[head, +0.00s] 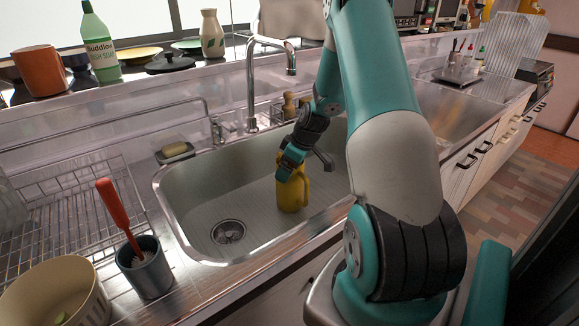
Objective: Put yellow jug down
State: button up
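The yellow jug (293,196) is upright in the steel sink basin (190,205), in the right half of the basin, right of the drain. My gripper (288,172) is at the top of the jug, reaching down from above. Its fingers overlap the jug's upper part and hide the rim. I cannot tell whether the fingers are closed on the jug or apart from it. The jug's base appears at or close to the basin floor; contact is not clear.
A faucet (252,85) rises behind the sink. A wire dish rack (70,215) lies to the left, with a grey cup (148,275) holding a red-handled brush and a cream bowl (55,295) in front. The basin around the drain (228,231) is clear.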

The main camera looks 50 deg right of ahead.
jog(key=v, duration=1.2)
jog(key=w+a+r+n+g+y, duration=0.1)
jog(key=a+r, duration=0.3)
jog(key=a, duration=0.7)
jog(key=w+a+r+n+y, duration=0.1)
jog(key=a+r, duration=0.2)
jog(key=a, duration=0.8)
jog(key=s+a+r+n+g, duration=0.1)
jog(key=s+a+r, duration=0.1)
jog(key=s+a, duration=0.7)
jog(key=s+a+r+g, duration=0.2)
jog(key=s+a, duration=0.7)
jog(key=a, duration=0.2)
jog(key=shift+s+a+r+n+y+p, duration=0.2)
jog(key=shift+a+r+n+y+p, duration=0.1)
jog(key=shift+a+n+y+p, duration=0.1)
jog(key=shift+r, duration=0.1)
notch_tip(320, 180, up, 10)
jog(key=p, duration=0.9)
jog(key=shift+p, duration=0.4)
